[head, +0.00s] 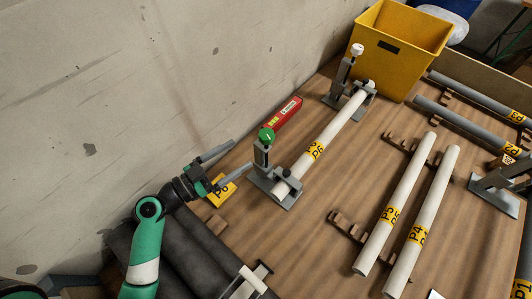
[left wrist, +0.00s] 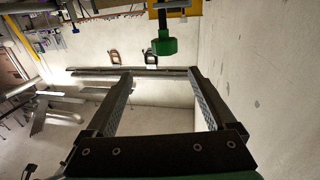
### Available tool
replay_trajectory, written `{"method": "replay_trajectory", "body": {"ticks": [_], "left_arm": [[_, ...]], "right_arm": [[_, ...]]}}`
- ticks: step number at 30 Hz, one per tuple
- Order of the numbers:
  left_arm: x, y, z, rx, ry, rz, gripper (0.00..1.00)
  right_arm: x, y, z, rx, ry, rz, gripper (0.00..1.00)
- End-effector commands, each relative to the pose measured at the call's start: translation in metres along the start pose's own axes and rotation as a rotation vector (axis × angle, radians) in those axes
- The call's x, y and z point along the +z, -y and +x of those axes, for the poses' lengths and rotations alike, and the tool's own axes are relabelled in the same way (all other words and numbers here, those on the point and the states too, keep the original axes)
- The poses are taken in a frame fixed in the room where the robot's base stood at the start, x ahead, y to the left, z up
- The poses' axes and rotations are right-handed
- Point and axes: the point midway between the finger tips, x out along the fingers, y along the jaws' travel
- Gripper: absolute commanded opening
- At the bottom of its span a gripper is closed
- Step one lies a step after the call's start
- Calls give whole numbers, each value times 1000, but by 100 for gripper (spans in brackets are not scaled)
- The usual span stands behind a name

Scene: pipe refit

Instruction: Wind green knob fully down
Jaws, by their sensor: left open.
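The green knob (head: 266,135) tops the screw of a grey clamp (head: 262,165) at the near end of a white pipe (head: 325,140) labelled P6. In the left wrist view the green knob (left wrist: 164,44) appears above and beyond the open jaws. My left gripper (head: 241,155) is open and empty, its two fingers pointing at the clamp. It sits to the left of the knob and slightly lower in the picture, apart from it. Both fingers also show in the left wrist view (left wrist: 160,74), with nothing between them. I do not see my right gripper.
A second clamp with a white knob (head: 357,49) holds the pipe's far end. A yellow bin (head: 400,55) stands behind. Loose pipes (head: 396,200) rest on wooden racks at right.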

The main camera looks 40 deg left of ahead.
Motion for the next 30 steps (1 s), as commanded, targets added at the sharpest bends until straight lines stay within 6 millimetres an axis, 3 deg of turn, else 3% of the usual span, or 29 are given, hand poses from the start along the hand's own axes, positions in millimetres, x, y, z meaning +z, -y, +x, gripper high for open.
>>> {"method": "replay_trajectory", "body": {"ticks": [1,10,24,30], "left_arm": [[13,4,-2,-12,1,-2,89],[9,7,5,-16,1,3,89],[9,8,98,-15,0,2,89],[9,8,114,-18,0,3,89]], "right_arm": [[8,0,-9,0,-1,0,50],[5,0,-6,0,-2,0,50],[8,0,-9,0,-1,0,50],[9,0,-10,0,-1,0,50]]}}
